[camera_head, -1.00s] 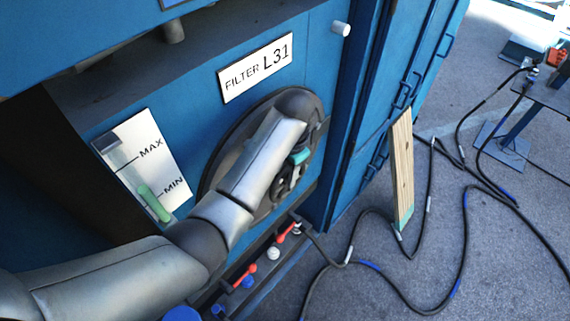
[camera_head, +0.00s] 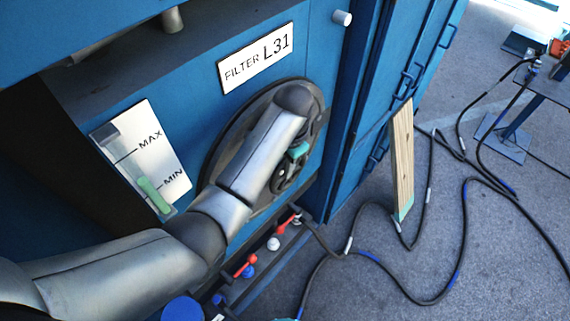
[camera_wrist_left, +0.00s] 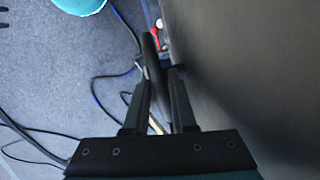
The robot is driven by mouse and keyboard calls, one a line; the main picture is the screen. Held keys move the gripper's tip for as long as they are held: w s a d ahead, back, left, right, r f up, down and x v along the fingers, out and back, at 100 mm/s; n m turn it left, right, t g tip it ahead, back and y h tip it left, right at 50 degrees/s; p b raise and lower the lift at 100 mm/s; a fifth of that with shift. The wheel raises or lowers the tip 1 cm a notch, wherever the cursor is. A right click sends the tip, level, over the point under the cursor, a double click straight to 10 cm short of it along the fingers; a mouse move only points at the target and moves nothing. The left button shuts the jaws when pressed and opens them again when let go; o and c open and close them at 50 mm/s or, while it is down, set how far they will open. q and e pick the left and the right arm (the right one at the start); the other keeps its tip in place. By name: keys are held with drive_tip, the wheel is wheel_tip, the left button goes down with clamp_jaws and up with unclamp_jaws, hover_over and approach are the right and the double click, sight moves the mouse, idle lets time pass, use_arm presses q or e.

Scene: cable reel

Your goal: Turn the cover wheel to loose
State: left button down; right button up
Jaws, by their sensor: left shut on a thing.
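The round dark filter cover (camera_head: 226,150) is on the blue cabinet wall, under the "FILTER L31" sign. My left forearm hides much of it. The black cover wheel (camera_head: 278,184) shows partly below my left wrist. My left gripper (camera_head: 287,172) is at this wheel, mostly hidden by my own wrist. In the left wrist view, the fingers of my left gripper (camera_wrist_left: 161,88) are shut on the wheel's dark rim (camera_wrist_left: 150,55), one finger on each side. The large grey cover face (camera_wrist_left: 235,70) fills the right of that view. My right gripper is not in view.
A gauge plate (camera_head: 142,158) marked MAX and MIN is left of the cover. Red-handled valves (camera_head: 245,266) sit on a ledge below. A wooden plank (camera_head: 403,160) leans against the cabinet at right. Cables (camera_head: 395,295) lie across the grey ground.

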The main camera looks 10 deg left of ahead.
sight(284, 178)
use_arm(q)
drive_tip(key=shift+s+d+f, duration=0.1)
drive_tip(key=shift+s+f, duration=0.1)
drive_tip(key=shift+s, duration=0.1)
drive_tip(key=shift+s+a+f+t+h, duration=0.15)
drive_tip(key=shift+s+t+h, duration=0.1)
drive_tip(key=shift+t+h, duration=0.3)
drive_tip(key=shift+s+a+f+t+h, duration=0.15)
drive_tip(key=shift+s+t+h, duration=0.1)
drive_tip(key=shift+t+h, duration=0.3)
drive_tip(key=shift+s+a+f+t+h, duration=0.1)
drive_tip(key=shift+s+f+t+h, duration=0.15)
drive_tip(key=shift+t+h, duration=0.35)
drive_tip(key=shift+s+a+f+t+h, duration=0.1)
drive_tip(key=shift+s+f+t+h, duration=0.15)
drive_tip(key=shift+t, duration=0.65)
drive_tip(key=shift+w+h, duration=0.1)
drive_tip(key=shift+h, duration=0.15)
drive_tip(key=c, duration=0.9)
unclamp_jaws()
drive_tip(key=shift+w+r, duration=0.1)
drive_tip(key=shift+r, duration=0.05)
drive_tip(key=shift+a, duration=0.1)
